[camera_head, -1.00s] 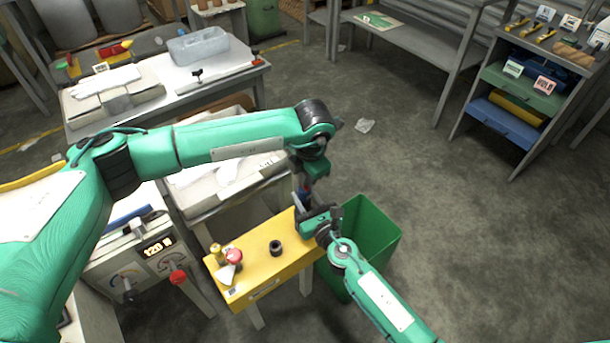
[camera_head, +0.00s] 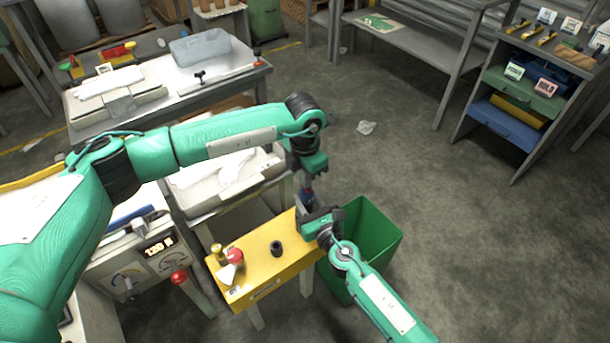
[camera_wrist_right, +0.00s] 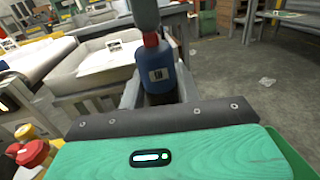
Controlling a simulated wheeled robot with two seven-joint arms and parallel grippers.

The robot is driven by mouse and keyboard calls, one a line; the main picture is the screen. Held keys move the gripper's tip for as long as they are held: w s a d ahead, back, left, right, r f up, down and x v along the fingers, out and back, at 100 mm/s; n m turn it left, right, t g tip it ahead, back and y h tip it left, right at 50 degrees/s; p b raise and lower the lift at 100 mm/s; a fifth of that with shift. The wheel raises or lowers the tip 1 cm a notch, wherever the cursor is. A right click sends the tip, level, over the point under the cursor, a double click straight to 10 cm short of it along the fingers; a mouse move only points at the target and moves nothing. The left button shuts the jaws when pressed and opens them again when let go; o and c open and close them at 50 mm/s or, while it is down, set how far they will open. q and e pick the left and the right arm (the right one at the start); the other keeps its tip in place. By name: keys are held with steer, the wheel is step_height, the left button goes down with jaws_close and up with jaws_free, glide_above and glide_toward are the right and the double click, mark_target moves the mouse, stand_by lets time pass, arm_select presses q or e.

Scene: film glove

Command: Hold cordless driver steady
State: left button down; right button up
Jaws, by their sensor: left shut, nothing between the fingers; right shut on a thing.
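The cordless driver appears to be the blue cylinder with a red band and a pale label (camera_wrist_right: 158,72), upright in the right wrist view. My right gripper (camera_head: 307,212) is shut on it, beside the yellow bench. In the head view only a small blue and red part shows (camera_head: 307,192). My left gripper (camera_head: 309,172) is shut and empty, pointing down just above it. In the right wrist view a grey part (camera_wrist_right: 146,14) rises above the red band; I cannot tell whether it belongs to the driver or to my left gripper.
The yellow bench (camera_head: 258,264) carries a red knob (camera_head: 235,255), a yellow knob (camera_head: 217,249) and a black ring (camera_head: 276,248). A green bin (camera_head: 378,232) stands right beside it. Grey worktables (camera_head: 226,82) lie behind.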

arm_select(q)
steer(key=shift+s+d+f, duration=0.45)
steer(key=shift+s, duration=0.2)
arm_select(e)
steer(key=shift+w+a+r, duration=0.15)
steer(key=shift+a+r, duration=0.15)
steer(key=shift+r, duration=0.05)
jaws_close()
steer(key=shift+w+d+f, duration=0.1)
steer(key=shift+d+f, duration=0.05)
steer(key=shift+f, duration=0.25)
arm_select(q)
step_height(320, 180, up, 15)
steer(key=w+a, duration=0.1)
steer(key=w, duration=0.1)
steer(key=shift+a, duration=0.15)
steer(key=shift+f, duration=0.1)
arm_select(e)
steer(key=o, duration=1.3)
jaws_free()
steer(key=shift+c, duration=0.2)
steer(key=shift+d, duration=0.1)
